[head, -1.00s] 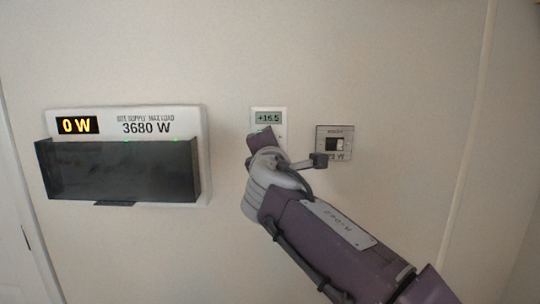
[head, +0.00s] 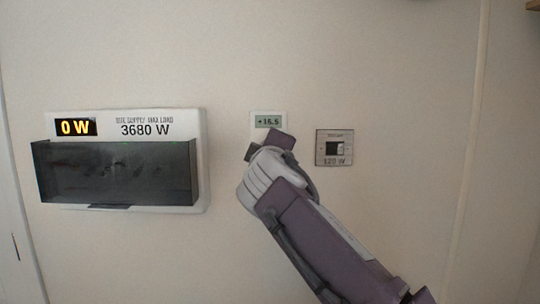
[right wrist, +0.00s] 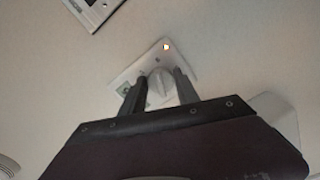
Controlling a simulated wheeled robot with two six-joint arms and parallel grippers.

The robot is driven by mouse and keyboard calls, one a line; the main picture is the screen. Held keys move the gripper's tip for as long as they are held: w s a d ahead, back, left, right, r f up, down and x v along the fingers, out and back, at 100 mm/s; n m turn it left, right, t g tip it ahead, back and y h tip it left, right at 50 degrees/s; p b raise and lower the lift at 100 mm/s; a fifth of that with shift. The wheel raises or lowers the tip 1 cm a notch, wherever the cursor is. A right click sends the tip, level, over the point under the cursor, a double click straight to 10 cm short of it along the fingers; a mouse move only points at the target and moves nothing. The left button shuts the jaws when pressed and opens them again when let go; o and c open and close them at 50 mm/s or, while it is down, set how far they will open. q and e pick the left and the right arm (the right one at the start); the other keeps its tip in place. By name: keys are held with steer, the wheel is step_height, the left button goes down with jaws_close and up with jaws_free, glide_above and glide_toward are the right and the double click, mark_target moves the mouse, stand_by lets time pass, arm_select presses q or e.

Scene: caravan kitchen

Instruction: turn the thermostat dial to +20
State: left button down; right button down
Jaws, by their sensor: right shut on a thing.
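The white thermostat (head: 283,117) is on the wall in the middle of the head view. Its green display (head: 268,121) reads +16.5. My right gripper (head: 269,147) covers the lower part of the thermostat and hides the dial there. In the right wrist view the pale dial (right wrist: 160,88) sits between the two dark fingers of my right gripper (right wrist: 160,92), which is shut on it. My left gripper is not in view.
A white supply panel (head: 203,135) at left shows 0 W and 3680 W, with a dark box (head: 117,175) sticking out below. A small switch plate (head: 334,148) is just right of my right gripper. The wall above the thermostat is clear.

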steer(key=shift+m, duration=0.6)
steer(key=c, duration=0.9)
jaws_free()
steer(key=s+b, duration=0.3)
steer(key=s, duration=0.6)
